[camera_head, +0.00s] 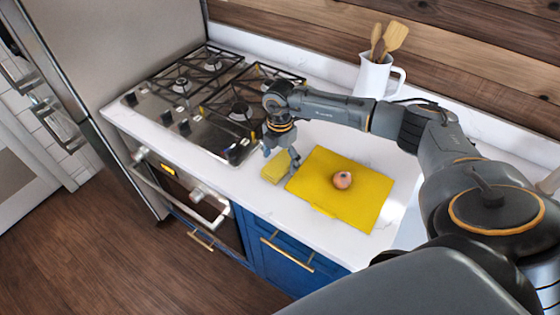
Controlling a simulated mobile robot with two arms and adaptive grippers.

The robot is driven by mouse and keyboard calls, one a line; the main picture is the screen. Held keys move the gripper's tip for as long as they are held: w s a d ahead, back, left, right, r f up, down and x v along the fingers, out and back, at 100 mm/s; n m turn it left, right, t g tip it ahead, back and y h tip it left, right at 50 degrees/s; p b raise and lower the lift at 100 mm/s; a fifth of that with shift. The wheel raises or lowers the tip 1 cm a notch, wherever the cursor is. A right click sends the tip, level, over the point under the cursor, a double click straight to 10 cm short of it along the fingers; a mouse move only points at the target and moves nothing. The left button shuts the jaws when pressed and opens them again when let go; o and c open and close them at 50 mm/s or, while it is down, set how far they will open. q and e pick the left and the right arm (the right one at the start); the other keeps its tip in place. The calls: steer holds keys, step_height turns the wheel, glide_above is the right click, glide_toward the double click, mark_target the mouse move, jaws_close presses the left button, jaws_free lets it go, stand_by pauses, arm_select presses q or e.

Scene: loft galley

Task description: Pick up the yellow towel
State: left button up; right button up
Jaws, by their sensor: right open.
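A small, thick yellow piece that looks like a folded towel (275,168) lies on the white counter near its front edge. Just right of it is a large flat yellow mat or board (355,205), with a small round pinkish-orange item (342,180) on it. My right gripper (281,153) is open, pointing down just above and behind the small yellow piece. Its fingers partly overlap the piece's far edge in the picture; I cannot tell whether they touch it. My left gripper is not in view.
A gas stove (190,95) is set in the counter on the left. A white jug (373,78) with wooden utensils stands at the back wall. Blue drawers (285,255) are below the counter's front edge. My right arm crosses the right side.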

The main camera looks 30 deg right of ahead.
steer(key=shift+f, duration=0.4)
steer(key=c, duration=1.3)
steer(key=shift+o, duration=0.2)
steer(key=shift+r, duration=0.1)
steer(key=shift+w+r+b, duration=0.1)
steer(key=shift+r+b, duration=0.45)
steer(key=shift+b, duration=0.2)
steer(key=shift+r+b, duration=0.55)
steer(key=shift+r, duration=0.05)
steer(key=s+r, duration=0.1)
steer(key=s+a+r+b, duration=0.1)
steer(key=r, duration=0.1)
steer(key=s+a+r+b, duration=0.1)
steer(key=r, duration=0.1)
steer(key=shift+s+a+r, duration=0.15)
steer(key=shift+s+r, duration=0.1)
steer(key=shift+s, duration=0.15)
steer(key=s+a+r+b, duration=0.3)
steer(key=s+a+r, duration=0.2)
steer(key=s, duration=0.3)
steer(key=shift+s, duration=0.2)
